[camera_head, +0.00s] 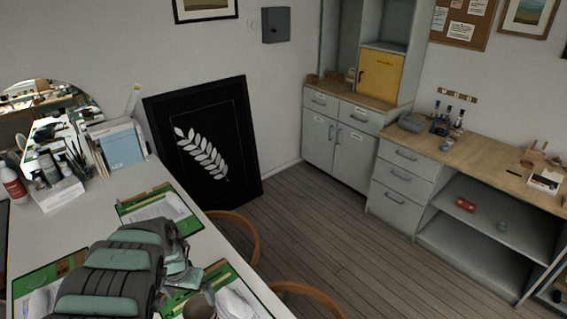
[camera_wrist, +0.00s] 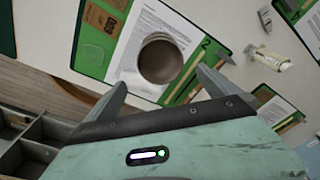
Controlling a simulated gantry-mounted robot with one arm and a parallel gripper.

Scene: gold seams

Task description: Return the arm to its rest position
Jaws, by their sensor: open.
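My arm reaches over the white table (camera_head: 95,212) at the lower left of the head view. My gripper (camera_wrist: 161,78) is open in the wrist view, its two fingers spread apart with nothing gripped between them. A round grey-brown cup or bowl (camera_wrist: 160,60), seen from above, stands on a paper sheet over a green mat (camera_wrist: 92,45), just beyond the fingertips. In the head view the cup (camera_head: 199,306) shows in part at the bottom edge, beside my gripper, which my arm partly hides. The gap between fingertips and cup is hard to judge.
Another green mat with papers (camera_head: 130,215) lies on the table. Wooden chair backs (camera_head: 245,235) stand by the table's right edge.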

